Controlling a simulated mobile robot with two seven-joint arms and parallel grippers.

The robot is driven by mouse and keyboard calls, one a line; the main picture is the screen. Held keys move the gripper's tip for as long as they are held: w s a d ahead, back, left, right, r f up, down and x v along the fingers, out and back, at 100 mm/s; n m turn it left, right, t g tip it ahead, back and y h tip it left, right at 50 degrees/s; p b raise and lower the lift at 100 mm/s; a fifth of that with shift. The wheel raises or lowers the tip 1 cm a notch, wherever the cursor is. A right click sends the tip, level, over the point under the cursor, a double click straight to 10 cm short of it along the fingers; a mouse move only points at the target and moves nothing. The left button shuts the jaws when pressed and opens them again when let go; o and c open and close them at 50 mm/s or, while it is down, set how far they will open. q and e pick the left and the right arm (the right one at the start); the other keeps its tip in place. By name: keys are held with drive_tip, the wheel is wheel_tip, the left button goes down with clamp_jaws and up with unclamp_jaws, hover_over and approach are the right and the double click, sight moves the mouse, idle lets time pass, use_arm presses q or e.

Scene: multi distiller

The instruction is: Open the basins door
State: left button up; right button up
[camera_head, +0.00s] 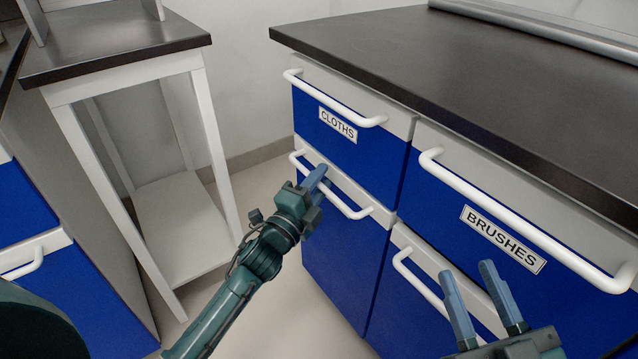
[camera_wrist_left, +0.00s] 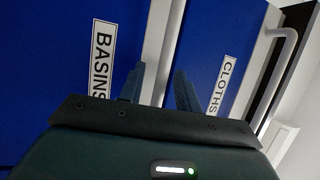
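The basins door (camera_head: 343,255) is the blue front under the CLOTHS drawer and looks closed. Its white bar handle (camera_head: 352,207) runs along its top. The BASINS label (camera_wrist_left: 101,60) shows in the left wrist view; in the head view I cannot see it. My left gripper (camera_head: 314,182) is at this handle and hides part of it. In the left wrist view its two fingers (camera_wrist_left: 158,84) are apart, with the white handle (camera_wrist_left: 173,40) between their directions; contact is unclear. My right gripper (camera_head: 467,272) is open and empty in front of the lower right cabinet.
The CLOTHS drawer (camera_head: 365,150) is above and the BRUSHES drawer (camera_head: 530,225) to the right, both with white handles. A dark worktop (camera_head: 470,75) overhangs them. A white-legged table (camera_head: 120,45) stands left. Bare floor (camera_head: 265,190) lies between.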

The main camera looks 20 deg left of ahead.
use_arm(q)
drive_tip(key=shift+c, duration=0.2)
clamp_jaws()
drive_tip(key=shift+s, duration=0.1)
